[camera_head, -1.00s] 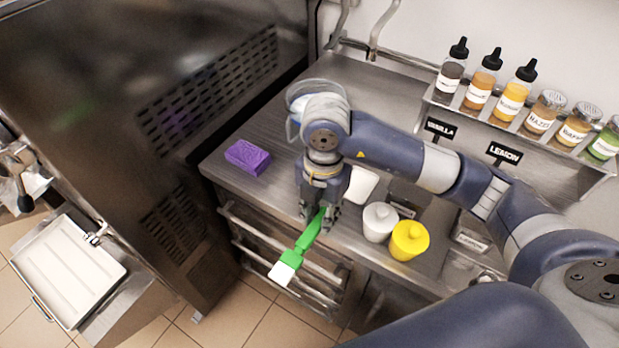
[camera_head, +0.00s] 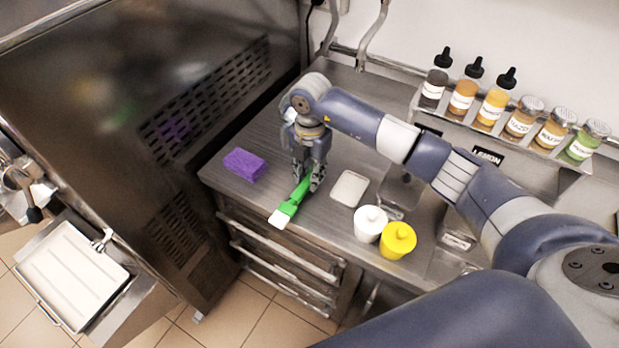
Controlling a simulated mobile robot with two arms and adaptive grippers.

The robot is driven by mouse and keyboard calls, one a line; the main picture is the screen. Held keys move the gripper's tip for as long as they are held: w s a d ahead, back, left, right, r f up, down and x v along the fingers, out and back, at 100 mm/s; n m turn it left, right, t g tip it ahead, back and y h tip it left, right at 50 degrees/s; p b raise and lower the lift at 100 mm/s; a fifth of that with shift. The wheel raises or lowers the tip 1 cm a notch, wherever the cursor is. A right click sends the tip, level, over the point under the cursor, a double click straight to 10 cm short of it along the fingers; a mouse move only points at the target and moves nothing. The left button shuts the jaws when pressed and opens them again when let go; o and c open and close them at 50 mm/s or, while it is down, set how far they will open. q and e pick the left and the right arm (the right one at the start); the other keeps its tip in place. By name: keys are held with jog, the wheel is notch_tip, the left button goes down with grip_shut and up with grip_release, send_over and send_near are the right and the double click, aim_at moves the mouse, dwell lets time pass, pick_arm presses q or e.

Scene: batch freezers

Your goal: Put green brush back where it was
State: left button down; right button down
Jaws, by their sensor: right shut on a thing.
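The green brush (camera_head: 292,200) has a green handle and a white bristle end. My right gripper (camera_head: 307,187) is shut on its handle. The brush points toward the front left, with its white end at the front edge of the steel counter (camera_head: 330,225). I cannot tell whether it touches the counter. My left gripper is not in view.
A purple sponge (camera_head: 245,164) lies left of the gripper. A white tray (camera_head: 349,188), a white container (camera_head: 370,223) and a yellow container (camera_head: 397,240) are to the right. A shelf of bottles and jars (camera_head: 493,106) stands behind. A dark metal cabinet (camera_head: 120,110) borders the left.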

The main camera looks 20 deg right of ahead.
notch_tip(320, 180, down, 2)
jog(key=shift+s+f+p, duration=0.1)
jog(key=shift+p, duration=0.35)
jog(key=shift+f, duration=0.2)
jog(key=shift+f, duration=0.1)
jog(key=c, duration=1.3)
grip_release()
notch_tip(320, 180, up, 11)
jog(key=b, duration=0.4)
jog(key=shift+d+r, duration=0.1)
jog(key=shift+r, duration=0.5)
